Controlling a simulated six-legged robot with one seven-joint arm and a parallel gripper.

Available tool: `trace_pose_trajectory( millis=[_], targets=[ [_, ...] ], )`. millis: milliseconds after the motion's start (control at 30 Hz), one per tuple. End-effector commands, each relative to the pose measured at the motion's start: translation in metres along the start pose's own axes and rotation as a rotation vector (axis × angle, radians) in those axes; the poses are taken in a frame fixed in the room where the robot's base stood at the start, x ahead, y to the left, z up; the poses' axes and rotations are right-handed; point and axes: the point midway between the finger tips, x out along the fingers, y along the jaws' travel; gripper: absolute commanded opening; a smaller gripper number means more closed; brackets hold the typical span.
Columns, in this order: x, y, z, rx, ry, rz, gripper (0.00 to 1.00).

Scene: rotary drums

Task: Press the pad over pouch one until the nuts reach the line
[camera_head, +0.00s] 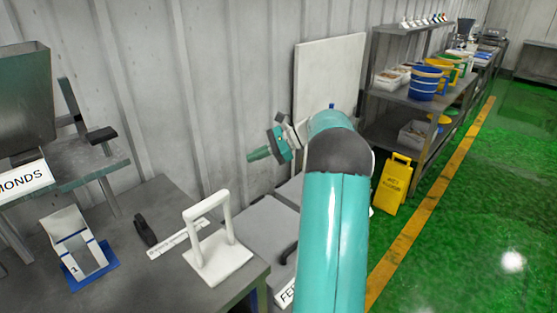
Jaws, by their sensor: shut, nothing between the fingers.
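Pouch one (66,226) is a pale open-topped pouch marked 1, in a blue-based holder (84,274) on the grey table at lower left. A blue band shows on it; I cannot make out any nuts inside. Above and behind it stands a grey hopper (25,100) with a label ending in "MONDS". A dark pad (101,135) sits on the ledge at the hopper's right. My gripper (254,155) is shut and empty, in the air before the wall, well to the right of the pad and pouch. It points left; its fingertips are small in view.
A white handled stand (218,258), a white ruler-like strip (180,240) and a black clip-like object (145,231) are on the table. A white panel (328,75) leans at the wall. Shelving with buckets (424,83) and a yellow floor sign (392,185) stand right; green floor is open beyond.

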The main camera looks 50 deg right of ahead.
Motion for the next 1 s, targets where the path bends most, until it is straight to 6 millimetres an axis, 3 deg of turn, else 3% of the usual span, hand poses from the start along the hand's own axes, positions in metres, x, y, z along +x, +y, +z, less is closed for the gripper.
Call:
trace_pose_trajectory(
  millis=[33, 100, 400, 700, 1000],
  targets=[
    [0.017, 0.009, 0.023, -0.055, 0.042, 0.04, 0.0],
    [0.036, 0.022, 0.045, -0.128, 0.098, 0.089, 0.0],
    [0.097, 0.101, 0.127, -0.489, 0.314, 0.3, 0.0],
    [0.123, 0.195, 0.178, -0.904, 0.483, 0.495, 0.0],
    [0.124, 0.285, 0.201, -1.364, 0.605, 0.667, 0.0]
  ],
)
